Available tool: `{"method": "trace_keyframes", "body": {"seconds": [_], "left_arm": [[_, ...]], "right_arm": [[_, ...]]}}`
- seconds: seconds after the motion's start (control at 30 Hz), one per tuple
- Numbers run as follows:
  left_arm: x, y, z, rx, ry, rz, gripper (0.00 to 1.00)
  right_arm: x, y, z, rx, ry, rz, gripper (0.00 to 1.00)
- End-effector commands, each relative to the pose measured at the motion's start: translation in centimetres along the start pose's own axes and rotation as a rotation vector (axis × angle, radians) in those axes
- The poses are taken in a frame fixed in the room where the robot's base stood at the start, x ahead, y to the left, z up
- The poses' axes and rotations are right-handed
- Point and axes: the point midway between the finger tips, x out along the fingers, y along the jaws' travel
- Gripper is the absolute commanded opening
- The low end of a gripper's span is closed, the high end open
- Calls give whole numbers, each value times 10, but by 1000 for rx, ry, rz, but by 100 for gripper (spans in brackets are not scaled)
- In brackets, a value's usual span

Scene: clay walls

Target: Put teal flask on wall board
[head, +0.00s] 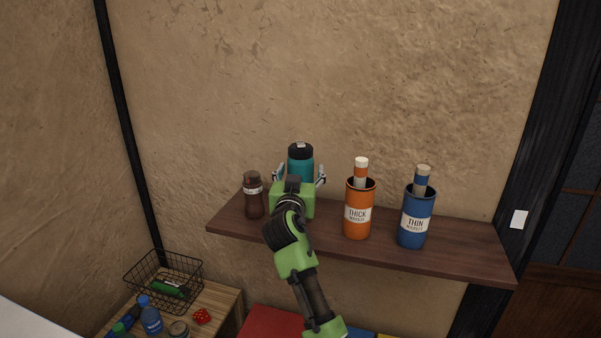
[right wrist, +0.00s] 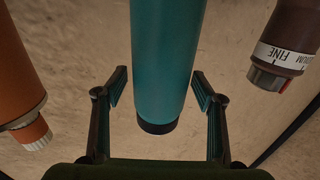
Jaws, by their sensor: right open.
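The teal flask (head: 300,166) with a black cap is upright at the wall board (head: 460,258), near its back edge and the wall. My right gripper hides its base in the head view, so I cannot see whether it touches the board. My right gripper (head: 299,177) is in front of the flask with its fingers spread to either side. In the right wrist view, which is upside down, the flask (right wrist: 167,60) stands between the open fingers of the gripper (right wrist: 160,88), with gaps on both sides. My left gripper is not in view.
A brown jar (head: 254,200) stands close left of the gripper. An orange canister (head: 358,222) and a blue canister (head: 415,228) stand to the right. The board's right end is bare. Below left, a wire basket (head: 150,268) and bottles sit on a wooden table (head: 219,299).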

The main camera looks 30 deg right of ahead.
Motion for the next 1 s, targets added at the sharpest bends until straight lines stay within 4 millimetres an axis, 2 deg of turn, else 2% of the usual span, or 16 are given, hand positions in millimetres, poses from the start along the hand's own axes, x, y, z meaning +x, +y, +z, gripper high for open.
{"method": "trace_keyframes", "body": {"seconds": [0.17,0.23,0.37,0.7,0.83,1.0], "left_arm": [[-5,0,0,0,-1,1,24],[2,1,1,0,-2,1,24],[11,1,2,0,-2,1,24],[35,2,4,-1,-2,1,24],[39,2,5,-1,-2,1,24],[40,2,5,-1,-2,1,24]], "right_arm": [[0,0,-5,-1,0,0,63],[-8,-1,0,1,-1,-1,63],[-30,0,2,3,0,-1,63],[-99,-1,1,3,0,-2,63],[-114,0,-1,1,0,-1,63],[-120,0,-2,-1,0,0,63]]}}
